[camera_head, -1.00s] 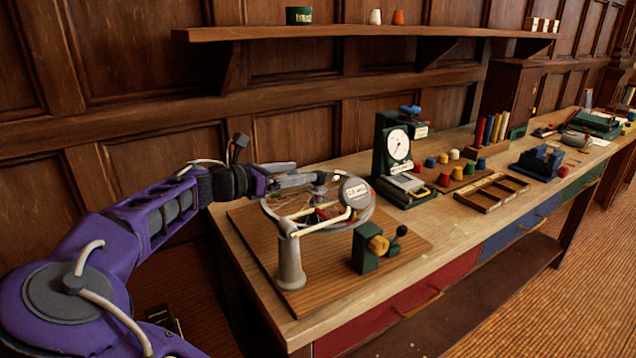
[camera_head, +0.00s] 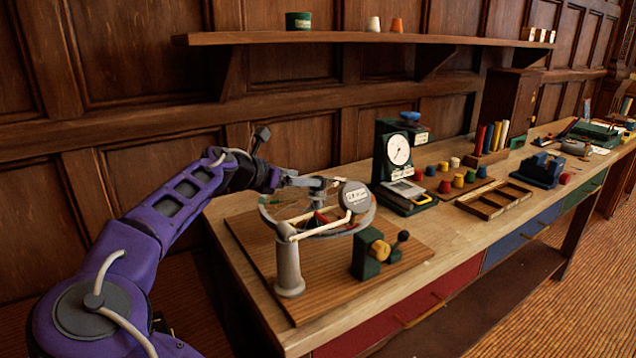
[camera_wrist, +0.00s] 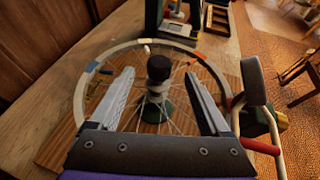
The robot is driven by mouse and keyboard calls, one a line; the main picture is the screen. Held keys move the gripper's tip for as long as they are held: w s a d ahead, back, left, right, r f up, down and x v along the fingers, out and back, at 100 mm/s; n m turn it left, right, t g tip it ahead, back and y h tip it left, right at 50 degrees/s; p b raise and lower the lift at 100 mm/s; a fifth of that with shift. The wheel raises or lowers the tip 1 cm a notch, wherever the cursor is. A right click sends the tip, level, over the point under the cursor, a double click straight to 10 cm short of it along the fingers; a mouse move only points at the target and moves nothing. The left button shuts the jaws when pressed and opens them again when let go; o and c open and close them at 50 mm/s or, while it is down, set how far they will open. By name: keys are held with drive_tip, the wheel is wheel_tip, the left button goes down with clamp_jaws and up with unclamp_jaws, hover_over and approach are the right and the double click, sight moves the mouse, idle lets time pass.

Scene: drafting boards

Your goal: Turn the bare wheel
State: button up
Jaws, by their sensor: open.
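The bare spoked wheel (camera_head: 268,214) lies flat above a wooden board (camera_head: 252,240) on the near left of the bench. In the wrist view its pale rim (camera_wrist: 81,100) carries a blue mark and an orange-red mark. A black-capped hub post (camera_wrist: 158,68) stands at its centre. My gripper (camera_wrist: 162,77) is open, with one finger on each side of the hub post in the picture; I cannot tell whether either touches it. In the head view my gripper (camera_head: 300,182) is above the wheel by the hub, with the fingertips partly hidden.
A grey post (camera_head: 289,265) with a pale arm and round labelled disc (camera_head: 355,195) stands at the rim. A dial gauge (camera_head: 398,150) stands behind right. Clear bench lies in front.

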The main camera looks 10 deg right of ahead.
sight(318, 177)
drive_tip(key=x, duration=0.7)
clamp_jaws()
idle(0.3)
